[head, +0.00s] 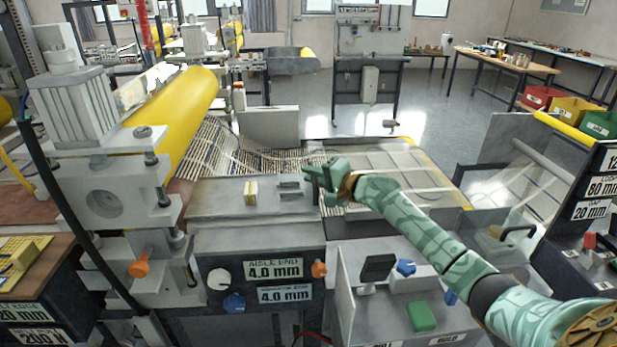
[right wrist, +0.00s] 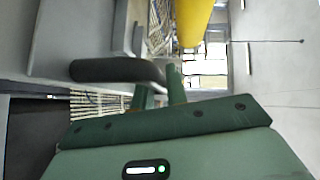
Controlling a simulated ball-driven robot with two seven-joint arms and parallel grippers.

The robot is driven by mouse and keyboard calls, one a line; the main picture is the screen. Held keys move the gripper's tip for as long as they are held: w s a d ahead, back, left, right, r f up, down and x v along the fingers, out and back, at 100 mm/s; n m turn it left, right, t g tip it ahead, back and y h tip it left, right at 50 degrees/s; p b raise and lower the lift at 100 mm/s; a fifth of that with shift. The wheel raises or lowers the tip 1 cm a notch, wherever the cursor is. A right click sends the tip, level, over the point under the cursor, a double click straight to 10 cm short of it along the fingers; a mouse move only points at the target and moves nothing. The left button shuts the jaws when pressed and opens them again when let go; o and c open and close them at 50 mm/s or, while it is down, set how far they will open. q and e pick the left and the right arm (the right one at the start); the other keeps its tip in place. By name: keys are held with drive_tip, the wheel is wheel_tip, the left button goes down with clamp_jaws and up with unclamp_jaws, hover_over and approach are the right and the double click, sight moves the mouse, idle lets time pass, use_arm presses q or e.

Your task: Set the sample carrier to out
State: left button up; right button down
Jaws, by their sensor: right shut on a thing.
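My right gripper (head: 324,178) is at the right end of a flat grey plate (head: 225,207) on top of the machine's front panel. In the right wrist view its fingers (right wrist: 160,85) are shut on the end of a dark rounded handle (right wrist: 108,70). The fingers hide part of the handle's end. I take this handle to belong to the sample carrier, but the carrier's full outline cannot be told. A small tan block (head: 251,191) and a grey block (head: 290,189) sit on the plate. My left gripper is not in view.
A yellow roller (head: 187,105) and woven mesh (head: 245,155) lie behind the plate. A panel with a white dial (head: 219,279) and orange knobs is below it. A green block (head: 421,316) lies on the grey stand at front.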

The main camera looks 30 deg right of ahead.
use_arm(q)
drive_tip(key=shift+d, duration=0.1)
use_arm(e)
drive_tip(key=shift+d, duration=0.15)
drive_tip(key=c, duration=1.6)
unclamp_jaws()
drive_tip(key=shift+o, duration=1)
drive_tip(key=shift+s+d, duration=0.1)
drive_tip(key=shift+d, duration=0.1)
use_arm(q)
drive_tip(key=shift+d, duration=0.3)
use_arm(e)
drive_tip(key=shift+s, duration=0.2)
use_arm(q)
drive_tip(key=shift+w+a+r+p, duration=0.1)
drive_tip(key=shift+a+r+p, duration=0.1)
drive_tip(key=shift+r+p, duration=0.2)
use_arm(e)
drive_tip(key=v, duration=1.6)
drive_tip(key=shift+r, duration=0.1)
